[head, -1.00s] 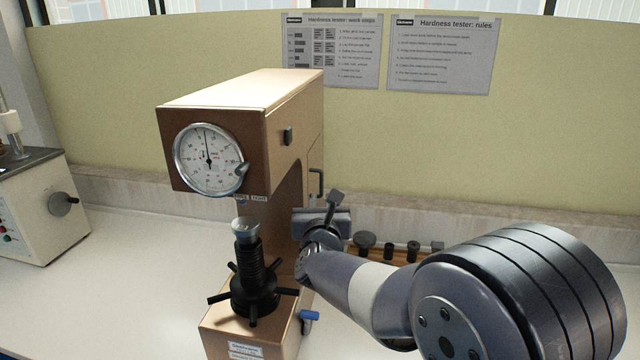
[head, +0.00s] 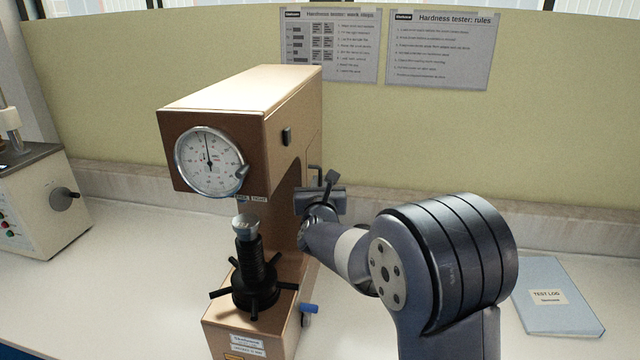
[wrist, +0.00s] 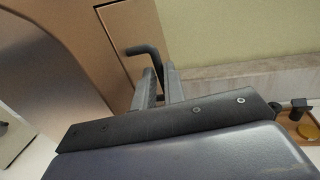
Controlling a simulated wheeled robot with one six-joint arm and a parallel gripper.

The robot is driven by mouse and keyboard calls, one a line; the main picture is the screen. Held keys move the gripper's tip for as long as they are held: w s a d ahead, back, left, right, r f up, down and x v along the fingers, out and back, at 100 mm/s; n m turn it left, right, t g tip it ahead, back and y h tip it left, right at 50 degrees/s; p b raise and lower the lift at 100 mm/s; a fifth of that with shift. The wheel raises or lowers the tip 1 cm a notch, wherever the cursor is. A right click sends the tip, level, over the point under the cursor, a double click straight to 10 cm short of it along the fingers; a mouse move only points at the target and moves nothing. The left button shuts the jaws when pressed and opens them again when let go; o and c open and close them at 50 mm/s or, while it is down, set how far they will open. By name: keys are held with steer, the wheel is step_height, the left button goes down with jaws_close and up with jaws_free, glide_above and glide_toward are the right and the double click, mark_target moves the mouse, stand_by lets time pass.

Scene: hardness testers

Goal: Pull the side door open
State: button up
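The tan hardness tester (head: 290,110) stands on the bench, with its side door (head: 314,130) on the right flank. The door looks flush with the body; its seam shows in the wrist view (wrist: 113,45). The black door handle (head: 316,170) sticks out from the door, its lower part hidden behind my gripper (head: 322,192) in the head view. In the wrist view the handle (wrist: 146,52) bends down between the two grey fingers of my gripper (wrist: 160,82). The fingers stand apart around it, and I see no clear contact.
A blue test log (head: 555,297) lies on the bench at the right. A second machine (head: 40,205) stands at the left. A wooden tray (wrist: 300,128) shows at the wrist view's right edge. The partition wall (head: 420,140) rises behind the bench.

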jaws_close()
steer(key=shift+d+b, duration=0.1)
steer(key=shift+b, duration=0.2)
